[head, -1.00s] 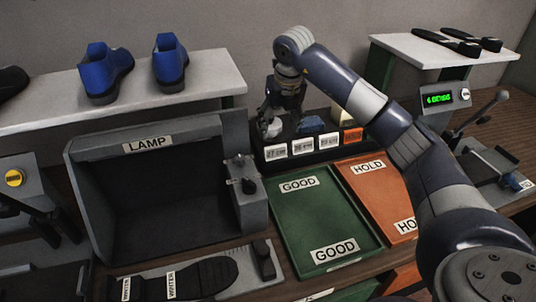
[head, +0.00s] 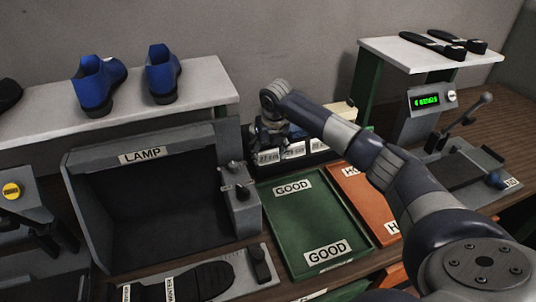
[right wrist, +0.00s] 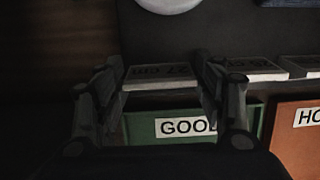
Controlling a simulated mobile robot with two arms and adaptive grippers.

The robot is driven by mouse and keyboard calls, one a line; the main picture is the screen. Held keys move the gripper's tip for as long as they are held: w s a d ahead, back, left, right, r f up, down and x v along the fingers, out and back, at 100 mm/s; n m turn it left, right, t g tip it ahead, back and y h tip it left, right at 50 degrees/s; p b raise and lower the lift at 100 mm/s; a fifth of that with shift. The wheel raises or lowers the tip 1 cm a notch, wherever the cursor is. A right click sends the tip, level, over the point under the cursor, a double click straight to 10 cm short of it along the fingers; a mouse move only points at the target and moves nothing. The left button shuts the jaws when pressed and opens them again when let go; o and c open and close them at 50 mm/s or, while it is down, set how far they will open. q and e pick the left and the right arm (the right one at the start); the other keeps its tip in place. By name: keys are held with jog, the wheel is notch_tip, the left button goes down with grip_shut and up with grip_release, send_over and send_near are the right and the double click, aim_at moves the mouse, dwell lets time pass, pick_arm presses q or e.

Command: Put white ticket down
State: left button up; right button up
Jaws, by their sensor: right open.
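A white ticket marked 27 cm (head: 268,157) stands at the left end of a row of white tickets on the dark rack. My right gripper (head: 268,139) is low over this left end of the rack. In the right wrist view the ticket (right wrist: 160,78) lies between the two open fingers (right wrist: 160,98), with a gap showing on at least the left side. Whether a finger touches it I cannot tell. Two more white tickets (head: 293,151) (head: 318,145) stand to its right. My left gripper is not in view.
The green GOOD tray (head: 335,225) lies in front of the rack, with the orange HOLD tray (head: 352,195) right of it. The LAMP box (head: 85,205) stands left. A dark sole (head: 205,278) lies in front. A white round thing (right wrist: 168,3) is behind the tickets.

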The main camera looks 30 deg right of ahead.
jog(key=c, duration=0.4)
